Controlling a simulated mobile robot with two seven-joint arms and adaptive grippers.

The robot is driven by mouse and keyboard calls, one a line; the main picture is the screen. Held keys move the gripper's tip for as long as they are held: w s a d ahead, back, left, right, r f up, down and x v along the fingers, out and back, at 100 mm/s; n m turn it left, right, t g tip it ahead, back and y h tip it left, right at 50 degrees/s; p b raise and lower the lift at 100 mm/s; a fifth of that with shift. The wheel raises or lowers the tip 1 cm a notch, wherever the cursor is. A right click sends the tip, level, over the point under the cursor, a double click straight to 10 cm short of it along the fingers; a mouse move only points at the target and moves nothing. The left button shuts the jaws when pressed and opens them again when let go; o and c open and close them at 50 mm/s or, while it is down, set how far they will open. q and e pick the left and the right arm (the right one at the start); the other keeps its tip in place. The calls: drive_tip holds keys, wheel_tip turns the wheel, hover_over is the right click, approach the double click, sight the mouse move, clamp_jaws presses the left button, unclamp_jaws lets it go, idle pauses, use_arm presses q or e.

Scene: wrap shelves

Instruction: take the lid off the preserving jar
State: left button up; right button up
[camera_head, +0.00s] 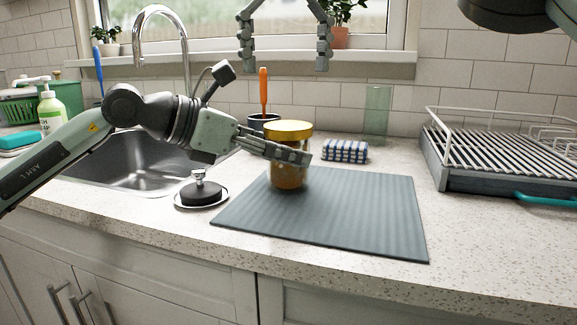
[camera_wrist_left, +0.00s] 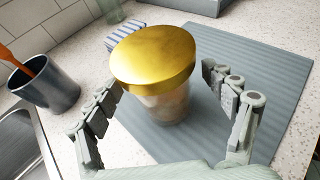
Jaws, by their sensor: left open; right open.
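The preserving jar (camera_head: 287,178) stands upright on a grey ribbed mat (camera_head: 350,215). Its gold lid (camera_head: 289,131) sits on top, and the lid also shows large in the left wrist view (camera_wrist_left: 154,58). My left gripper (camera_head: 290,155) is open, with one finger passing in front of the jar in the head view. In the left wrist view its fingers (camera_wrist_left: 165,118) are on either side of the jar below the lid; I cannot tell if they touch the glass. My right gripper (camera_head: 285,58) is open and empty, high above the jar in front of the window.
A dark cup with an orange-handled tool (camera_head: 263,95) stands behind the jar. The mat's front is clear.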

use_arm(q)
drive_tip(key=shift+w+d+f, duration=0.15)
drive_tip(key=shift+w+d, duration=0.05)
drive_tip(key=shift+d, duration=0.1)
drive_tip(key=shift+c, duration=0.6)
